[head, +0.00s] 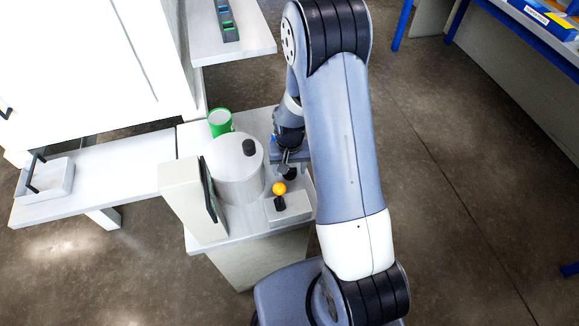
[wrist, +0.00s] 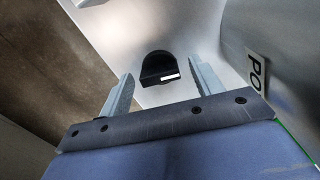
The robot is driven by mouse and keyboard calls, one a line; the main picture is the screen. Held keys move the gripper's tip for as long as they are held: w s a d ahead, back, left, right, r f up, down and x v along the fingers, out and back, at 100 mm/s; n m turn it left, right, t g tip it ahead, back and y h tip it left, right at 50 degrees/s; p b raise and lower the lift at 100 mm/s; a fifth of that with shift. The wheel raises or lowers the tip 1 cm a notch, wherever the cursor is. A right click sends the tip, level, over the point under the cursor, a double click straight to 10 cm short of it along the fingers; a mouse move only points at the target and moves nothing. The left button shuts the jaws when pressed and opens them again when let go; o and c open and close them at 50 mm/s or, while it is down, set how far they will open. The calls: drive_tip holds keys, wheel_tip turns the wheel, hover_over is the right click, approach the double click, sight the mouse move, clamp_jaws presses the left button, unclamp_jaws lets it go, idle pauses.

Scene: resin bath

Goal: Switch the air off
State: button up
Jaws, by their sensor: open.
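A black rotary knob (wrist: 158,66) with a white mark on its face is on a pale grey panel in the wrist view. It lies between and just beyond the fingertips of my gripper (wrist: 162,74). The fingers are open, one on each side of it, with nothing held. Whether they touch it I cannot tell. In the head view a dark knob (head: 290,174) shows just below my gripper (head: 287,163), partly hidden by the arm. No label naming the air is readable.
A grey cylindrical pot (head: 235,175) with a black lid knob stands left of my gripper. An orange ball-topped lever (head: 279,188) rises from a small box in front. A screen unit (head: 192,200) and a green can (head: 220,122) are close by.

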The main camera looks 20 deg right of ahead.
drive_tip(key=shift+c, duration=0.5)
drive_tip(key=c, duration=0.9)
drive_tip(key=shift+f+n+b, duration=0.15)
drive_tip(key=shift+n+b, duration=0.45)
drive_tip(key=shift+b, duration=0.15)
drive_tip(key=shift+n, duration=0.5)
drive_tip(key=o, duration=1)
drive_tip(key=shift+r, duration=0.2)
